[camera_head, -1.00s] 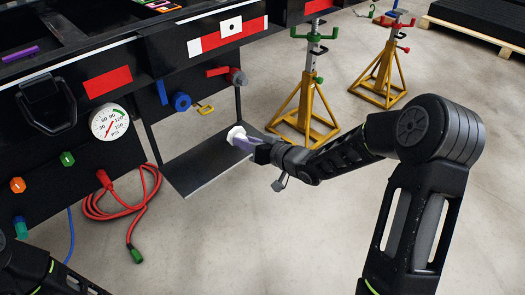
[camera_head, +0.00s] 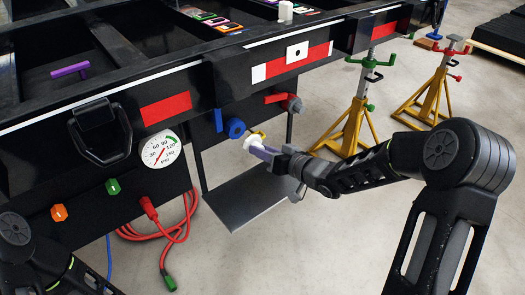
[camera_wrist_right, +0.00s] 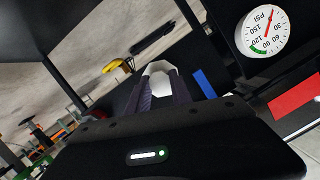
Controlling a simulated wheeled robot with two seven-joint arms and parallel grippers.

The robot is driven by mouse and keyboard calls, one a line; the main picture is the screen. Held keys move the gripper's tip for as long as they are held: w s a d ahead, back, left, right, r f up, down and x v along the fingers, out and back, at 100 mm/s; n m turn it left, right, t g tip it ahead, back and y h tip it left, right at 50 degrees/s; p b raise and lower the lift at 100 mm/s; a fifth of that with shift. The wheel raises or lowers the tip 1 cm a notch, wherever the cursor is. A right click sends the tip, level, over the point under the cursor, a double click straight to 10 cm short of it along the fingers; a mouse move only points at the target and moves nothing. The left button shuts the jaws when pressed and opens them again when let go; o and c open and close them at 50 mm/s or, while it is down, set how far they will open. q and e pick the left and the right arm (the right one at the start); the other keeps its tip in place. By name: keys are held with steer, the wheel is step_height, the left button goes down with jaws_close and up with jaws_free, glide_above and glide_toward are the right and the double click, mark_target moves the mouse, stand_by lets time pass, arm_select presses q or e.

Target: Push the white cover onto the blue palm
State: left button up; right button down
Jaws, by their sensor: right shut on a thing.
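The blue palm (camera_head: 236,128) is a small round blue coupling on the black trailer panel. The white cover (camera_head: 252,142) is just right of it and slightly lower, seemingly in front of the panel; I cannot tell whether they touch. My right gripper (camera_head: 264,153), with purple-grey fingers, is shut on the white cover. In the right wrist view the cover (camera_wrist_right: 158,68) sits between the fingertips (camera_wrist_right: 160,84), and the blue palm is not clearly seen there. My left arm shows at the lower left, but its gripper is out of view.
A yellow part (camera_head: 262,135) sits behind the cover. A red-handled fitting (camera_head: 289,101) is to the right, and a blue handle (camera_head: 218,120) to the left. A pressure gauge (camera_head: 161,152) is farther left. A dark plate (camera_head: 250,198) hangs below. Yellow jack stands (camera_head: 355,115) stand right.

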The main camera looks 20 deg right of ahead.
mark_target(256, 142)
steer(key=shift+w+r, duration=0.1)
steer(key=shift+w+a, duration=0.1)
steer(key=shift+w, duration=0.1)
steer(key=shift+w+a+b, duration=0.2)
steer(key=shift+w+a, duration=0.15)
steer(key=shift+w, duration=0.5)
steer(key=shift+w+a+b, duration=0.25)
steer(key=shift+w+a, duration=0.05)
steer(key=shift+w, duration=0.5)
steer(key=shift+w+a+b, duration=0.2)
steer(key=shift+w+a, duration=0.15)
steer(key=shift+w, duration=0.5)
steer(key=shift+p, duration=0.5)
stand_by(0.6)
steer(key=shift+w+a, duration=0.2)
steer(key=shift+w, duration=0.3)
stand_by(0.4)
steer(key=c, duration=1.1)
jaws_free()
